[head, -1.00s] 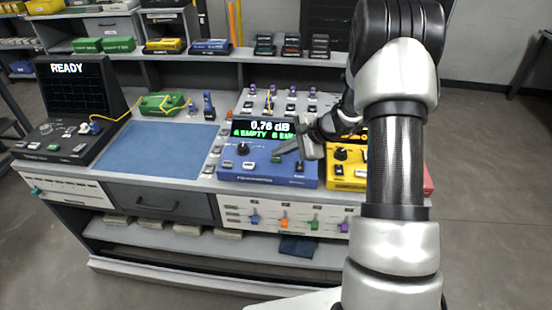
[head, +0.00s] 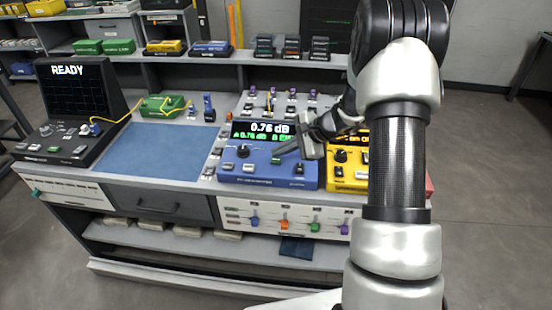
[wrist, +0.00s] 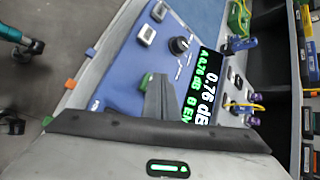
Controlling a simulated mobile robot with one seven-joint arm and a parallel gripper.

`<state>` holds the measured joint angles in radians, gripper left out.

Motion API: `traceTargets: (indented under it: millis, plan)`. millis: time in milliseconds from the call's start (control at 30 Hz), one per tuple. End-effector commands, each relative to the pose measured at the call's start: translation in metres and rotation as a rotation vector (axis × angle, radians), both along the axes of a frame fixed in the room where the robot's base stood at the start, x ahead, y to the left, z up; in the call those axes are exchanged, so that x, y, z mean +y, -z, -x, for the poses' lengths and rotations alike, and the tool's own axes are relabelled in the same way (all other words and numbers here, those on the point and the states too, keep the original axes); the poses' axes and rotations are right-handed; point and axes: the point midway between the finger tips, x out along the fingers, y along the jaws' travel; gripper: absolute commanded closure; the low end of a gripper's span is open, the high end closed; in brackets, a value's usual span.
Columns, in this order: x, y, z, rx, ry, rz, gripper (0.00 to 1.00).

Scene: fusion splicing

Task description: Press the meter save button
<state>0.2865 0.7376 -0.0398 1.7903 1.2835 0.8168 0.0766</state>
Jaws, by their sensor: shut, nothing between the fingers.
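The blue meter (head: 265,178) stands on the bench, and its screen (head: 262,132) reads 0.76 dB with A 0.76 dB below and a B entry partly hidden. It also shows in the wrist view (wrist: 125,65), with its screen (wrist: 205,90) at right. A small green button (head: 276,160) is on the meter's top face; I cannot read its label. My gripper (head: 280,152) is shut and empty, its tips right at the green button. In the wrist view the closed fingers (wrist: 157,100) partly cover the green button (wrist: 146,80); I cannot tell whether they touch it.
The meter has a black knob (head: 243,150) and grey buttons (head: 228,166) to the left of my fingers. A yellow device (head: 345,182) stands close at right. A blue mat (head: 155,150) and a black READY device (head: 70,100) are to the left.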

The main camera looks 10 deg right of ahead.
Motion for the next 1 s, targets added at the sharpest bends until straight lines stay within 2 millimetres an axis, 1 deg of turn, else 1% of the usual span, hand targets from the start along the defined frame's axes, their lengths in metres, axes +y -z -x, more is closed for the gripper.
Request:
traceTargets:
  millis: [33,367,467,900,1000]
  plan:
    - [0.000,-0.003,0.000,0.000,0.000,0.000,1.00]
    - [0.000,-0.004,0.000,0.001,0.001,0.000,1.00]
    - [0.000,-0.007,0.000,0.000,-0.001,-0.001,1.00]
    - [0.000,-0.050,0.000,-0.001,0.000,-0.001,1.00]
    - [0.000,-0.054,0.000,0.001,0.000,-0.001,1.00]
